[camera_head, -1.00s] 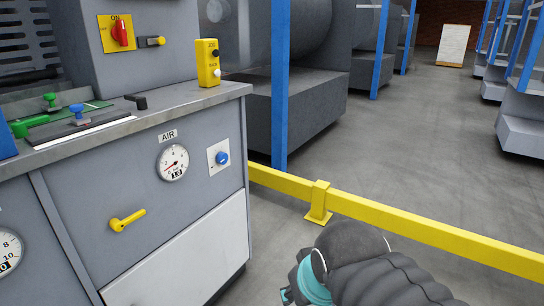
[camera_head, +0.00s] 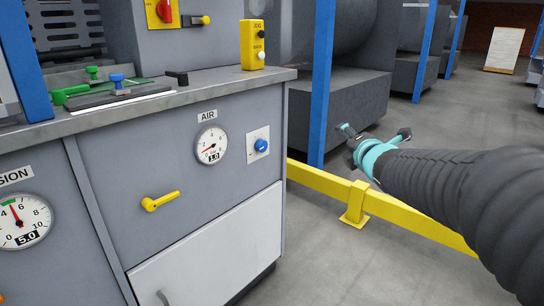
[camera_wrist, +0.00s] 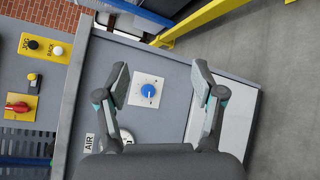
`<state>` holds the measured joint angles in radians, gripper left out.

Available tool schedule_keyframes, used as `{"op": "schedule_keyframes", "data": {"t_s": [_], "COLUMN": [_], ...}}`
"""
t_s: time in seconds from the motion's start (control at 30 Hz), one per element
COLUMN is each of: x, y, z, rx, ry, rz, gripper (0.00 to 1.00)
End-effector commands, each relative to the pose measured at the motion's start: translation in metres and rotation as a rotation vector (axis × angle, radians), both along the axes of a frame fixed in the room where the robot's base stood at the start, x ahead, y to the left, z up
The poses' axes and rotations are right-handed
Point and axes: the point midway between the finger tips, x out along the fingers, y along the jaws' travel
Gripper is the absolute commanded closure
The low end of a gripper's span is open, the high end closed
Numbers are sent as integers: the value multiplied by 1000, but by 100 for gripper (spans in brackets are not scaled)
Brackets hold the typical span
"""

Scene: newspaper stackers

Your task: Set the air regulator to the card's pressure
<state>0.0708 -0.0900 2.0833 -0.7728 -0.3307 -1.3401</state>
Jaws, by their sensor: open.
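The blue air regulator knob (camera_head: 261,146) sits on a white square plate to the right of the round AIR gauge (camera_head: 212,145). The gauge's red needle points to the lower left, and its small display seems to read 1.0. My gripper (camera_head: 375,131) is open and empty, to the right of the knob and apart from the panel. In the wrist view, the knob (camera_wrist: 148,91) shows between the open fingers of my gripper (camera_wrist: 158,83), with scale marks around it. The AIR gauge is mostly hidden behind the gripper there. I cannot make out a pressure card.
A yellow lever (camera_head: 160,201) is below the AIR gauge. A second gauge (camera_head: 22,220) at left reads 5.0. A yellow jog box (camera_head: 253,45) stands on the counter. A blue post (camera_head: 322,80) and yellow rail (camera_head: 330,184) are near my arm. Grey floor lies beyond.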

Motion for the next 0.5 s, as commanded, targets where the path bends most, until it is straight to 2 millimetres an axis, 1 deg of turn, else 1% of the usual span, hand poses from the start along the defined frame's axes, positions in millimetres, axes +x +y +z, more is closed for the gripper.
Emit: {"op": "schedule_keyframes", "data": {"t_s": [0.03, 0.1, 0.2, 0.33, 0.4, 0.5], "x": [19, 39, 58, 68, 68, 67], "y": [11, 31, 58, 85, 95, 104], "z": [-14, -22, -39, -65, -76, -86], "rx": [-117, -294, -510, -714, -786, -850], "ry": [-53, -154, -306, -491, -575, -659], "rz": [89, 225, 405, 589, 662, 727], "gripper": [32, 32, 32, 32, 32, 32]}}
